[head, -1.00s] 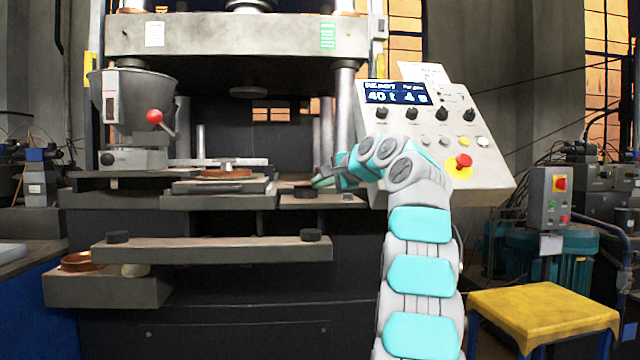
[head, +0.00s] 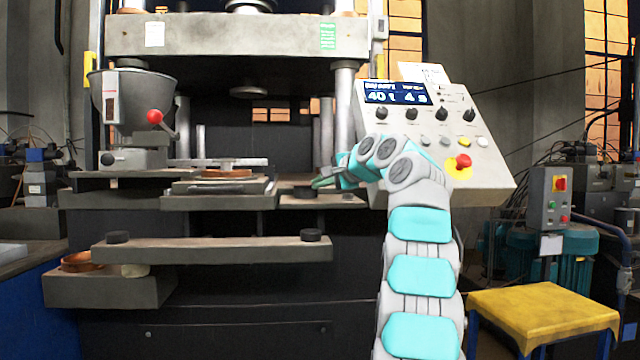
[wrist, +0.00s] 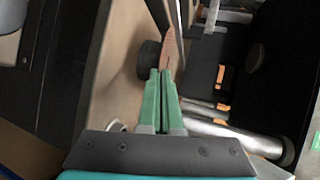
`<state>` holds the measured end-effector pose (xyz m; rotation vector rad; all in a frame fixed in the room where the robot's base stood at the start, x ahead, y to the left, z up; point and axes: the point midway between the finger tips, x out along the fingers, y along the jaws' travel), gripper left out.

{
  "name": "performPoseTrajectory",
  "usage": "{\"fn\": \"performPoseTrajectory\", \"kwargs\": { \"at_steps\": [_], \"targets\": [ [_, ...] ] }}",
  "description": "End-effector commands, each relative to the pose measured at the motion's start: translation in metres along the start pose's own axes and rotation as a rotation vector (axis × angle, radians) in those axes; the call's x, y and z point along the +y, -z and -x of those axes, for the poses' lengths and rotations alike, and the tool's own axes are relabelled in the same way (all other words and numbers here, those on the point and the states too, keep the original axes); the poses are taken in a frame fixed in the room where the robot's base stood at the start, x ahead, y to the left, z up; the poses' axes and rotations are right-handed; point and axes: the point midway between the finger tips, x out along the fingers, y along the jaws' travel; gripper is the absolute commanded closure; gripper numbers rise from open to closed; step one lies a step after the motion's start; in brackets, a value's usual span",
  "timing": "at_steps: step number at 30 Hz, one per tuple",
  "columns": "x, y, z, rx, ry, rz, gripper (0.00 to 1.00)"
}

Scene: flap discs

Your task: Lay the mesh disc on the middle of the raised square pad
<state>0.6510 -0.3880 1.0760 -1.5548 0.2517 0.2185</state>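My gripper (head: 316,184) is low over the right part of the press table in the head view. In the wrist view its green fingers (wrist: 161,73) are nearly together. The mesh disc (wrist: 169,46), thin and pinkish-brown, shows almost edge-on at the fingertips and appears pinched between them. I cannot make the disc out in the head view. A raised square plate (head: 190,188), apparently the pad, lies left of my gripper, with a brown round piece (head: 228,173) on it.
A black puck (head: 304,193) stands just below my fingertips and also shows in the wrist view (wrist: 147,60). A control panel (head: 440,150) is close to the right of my arm. A press column (head: 343,115) rises behind. A lower ledge (head: 210,250) carries two black pucks.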

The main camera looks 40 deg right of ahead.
Motion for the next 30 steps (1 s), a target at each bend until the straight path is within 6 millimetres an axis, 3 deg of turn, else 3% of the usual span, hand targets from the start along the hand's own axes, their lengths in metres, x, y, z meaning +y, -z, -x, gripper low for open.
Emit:
{"fn": "performPoseTrajectory", "kwargs": {
  "at_steps": [14,24,30],
  "targets": [
    [0.0014,0.0001,-0.001,-0.001,-0.003,-0.001,1.0],
    [0.0005,-0.0001,-0.0004,0.0,-0.001,0.0,0.64],
    [0.0003,0.0,-0.0002,0.0,-0.001,0.0,0.64]
  ]
}}
